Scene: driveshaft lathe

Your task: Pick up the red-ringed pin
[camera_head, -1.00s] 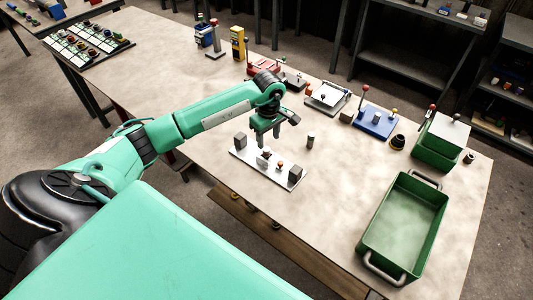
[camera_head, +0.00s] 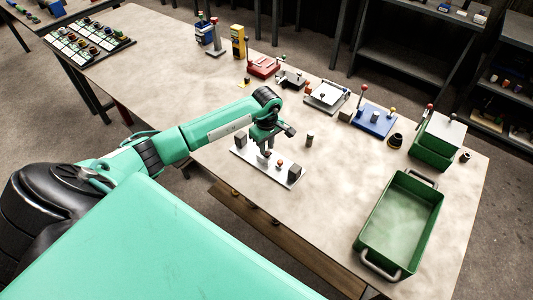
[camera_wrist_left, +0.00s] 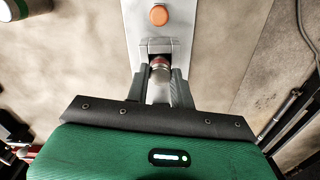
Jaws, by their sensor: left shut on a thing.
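The red-ringed pin (camera_wrist_left: 160,64) shows in the left wrist view, with a metal end and a red band, between my left gripper's fingers (camera_wrist_left: 160,88). My left gripper is shut on it. The pin is at a grey bracket on the white fixture plate (camera_wrist_left: 180,22); I cannot tell whether it is clear of the bracket. In the head view my left gripper (camera_head: 266,151) is low over the white plate (camera_head: 284,182) and hides most of the pin. My right gripper is not in view.
An orange knob (camera_head: 280,163) and dark blocks (camera_head: 294,173) stand on the plate. A small cylinder (camera_head: 309,140) stands just behind it. A green tray (camera_head: 400,225) is on the right. Several small fixtures, including a blue one (camera_head: 375,122), line the back edge. The table between plate and tray is clear.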

